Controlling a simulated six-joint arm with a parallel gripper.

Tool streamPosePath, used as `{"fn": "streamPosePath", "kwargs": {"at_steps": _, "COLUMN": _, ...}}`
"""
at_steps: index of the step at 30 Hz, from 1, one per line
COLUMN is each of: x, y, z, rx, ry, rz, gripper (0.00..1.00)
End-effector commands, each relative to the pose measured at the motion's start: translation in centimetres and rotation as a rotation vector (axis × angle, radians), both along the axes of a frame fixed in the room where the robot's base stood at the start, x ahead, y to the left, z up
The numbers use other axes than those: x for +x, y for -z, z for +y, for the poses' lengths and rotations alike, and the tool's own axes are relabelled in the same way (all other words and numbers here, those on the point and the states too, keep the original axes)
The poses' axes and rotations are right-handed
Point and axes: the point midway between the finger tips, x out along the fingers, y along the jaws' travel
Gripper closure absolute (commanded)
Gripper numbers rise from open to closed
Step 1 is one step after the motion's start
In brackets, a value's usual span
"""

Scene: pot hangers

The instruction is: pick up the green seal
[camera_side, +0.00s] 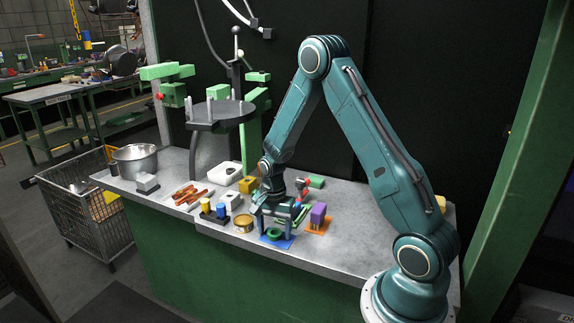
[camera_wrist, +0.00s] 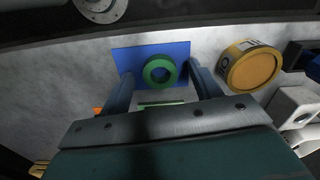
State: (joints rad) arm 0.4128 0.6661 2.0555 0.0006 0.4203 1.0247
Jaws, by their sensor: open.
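The green seal (camera_side: 274,233) is a ring that lies flat on a blue square mat (camera_side: 283,242) near the front edge of the bench. In the wrist view the seal (camera_wrist: 160,70) shows whole on the blue mat (camera_wrist: 128,58), with a dark round hole in its middle. My gripper (camera_side: 277,228) is over the mat, pointing down. In the wrist view my gripper (camera_wrist: 160,84) is open, with one finger on each side of the seal and space between. Whether the fingertips touch the mat cannot be told.
A purple block (camera_side: 318,213) on an orange base stands to the right.

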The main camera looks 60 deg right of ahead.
Motion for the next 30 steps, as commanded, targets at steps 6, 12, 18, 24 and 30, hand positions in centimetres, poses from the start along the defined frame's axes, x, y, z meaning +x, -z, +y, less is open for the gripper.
{"fn": "streamPosePath", "kwargs": {"at_steps": 6, "x": 0.00, "y": -0.03, "z": 0.00, "rx": 0.000, "ry": 0.000, "rz": 0.000, "gripper": 0.37}}
{"fn": "streamPosePath", "kwargs": {"at_steps": 12, "x": 0.01, "y": -0.04, "z": 0.00, "rx": 0.000, "ry": 0.000, "rz": 0.000, "gripper": 0.52}}
{"fn": "streamPosePath", "kwargs": {"at_steps": 18, "x": 0.01, "y": -0.04, "z": 0.00, "rx": 0.000, "ry": 0.000, "rz": 0.000, "gripper": 0.84}}
{"fn": "streamPosePath", "kwargs": {"at_steps": 24, "x": 0.01, "y": -0.04, "z": 0.00, "rx": 0.000, "ry": 0.000, "rz": 0.000, "gripper": 0.84}}
{"fn": "streamPosePath", "kwargs": {"at_steps": 30, "x": 0.02, "y": -0.17, "z": -0.01, "rx": 0.000, "ry": 0.000, "rz": -0.001, "gripper": 0.84}}
